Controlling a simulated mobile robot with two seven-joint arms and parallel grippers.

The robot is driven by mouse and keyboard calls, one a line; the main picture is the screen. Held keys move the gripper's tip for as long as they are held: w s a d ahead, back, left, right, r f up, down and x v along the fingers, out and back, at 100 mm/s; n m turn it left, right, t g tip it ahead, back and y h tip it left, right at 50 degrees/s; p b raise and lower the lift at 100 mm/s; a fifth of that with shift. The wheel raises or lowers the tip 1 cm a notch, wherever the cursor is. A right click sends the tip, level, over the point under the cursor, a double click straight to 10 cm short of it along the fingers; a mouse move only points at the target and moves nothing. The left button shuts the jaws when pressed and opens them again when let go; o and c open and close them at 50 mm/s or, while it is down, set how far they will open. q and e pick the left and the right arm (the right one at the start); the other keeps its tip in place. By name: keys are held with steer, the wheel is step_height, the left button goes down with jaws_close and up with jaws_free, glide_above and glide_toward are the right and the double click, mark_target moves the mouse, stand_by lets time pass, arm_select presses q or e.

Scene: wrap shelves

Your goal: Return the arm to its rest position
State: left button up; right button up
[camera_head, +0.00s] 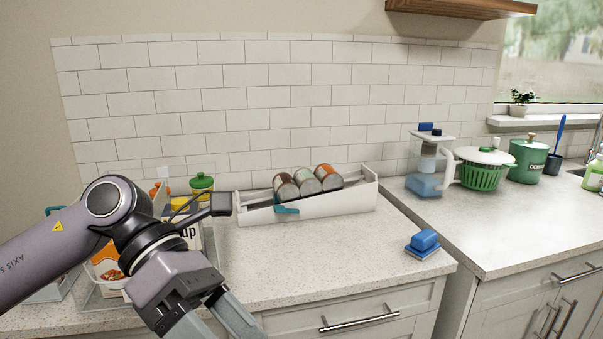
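My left arm (40,248) reaches in from the left, over the left end of the counter. Its gripper (214,324) points down and to the right at the bottom edge of the view, in front of the counter. Its two grey fingers stand apart with nothing seen between them, and their tips are cut off by the frame edge. My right arm and gripper are not in view.
A white tray (330,205) with cans (308,183) stands against the tiled wall. A clear bin (92,290) with packages is partly behind my arm. A blue brush (425,241) lies near the counter's right edge. The counter (330,255) before the tray is clear.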

arm_select(q)
steer(key=w+d+r+n+t+h, duration=0.1)
steer(key=w+d+n+t+h, duration=0.35)
steer(key=n+h, duration=0.95)
steer(key=w+a+f+n+t+y, duration=0.3)
steer(key=f+n+t+y, duration=0.25)
steer(key=n+t, duration=0.45)
steer(key=w+a+f+n+t+y, duration=0.4)
steer(key=f+n+t, duration=0.4)
steer(key=n, duration=0.4)
steer(key=s+a+f+n+g+y, duration=0.2)
steer(key=s+a+f+n+y, duration=0.1)
steer(key=f, duration=0.6)
steer(key=s+a+f+n+g+y, duration=0.2)
steer(key=s+a+f+n+y, duration=0.2)
steer(key=s+f, duration=0.4)
steer(key=s+a+f+n+g+y, duration=0.2)
steer(key=s+a+f+n+y, duration=0.2)
steer(key=f, duration=0.5)
steer(key=shift+s+f+n+y, duration=0.35)
steer(key=shift+s+n+y, duration=0.3)
steer(key=shift+n, duration=0.55)
steer(key=shift+s, duration=0.1)
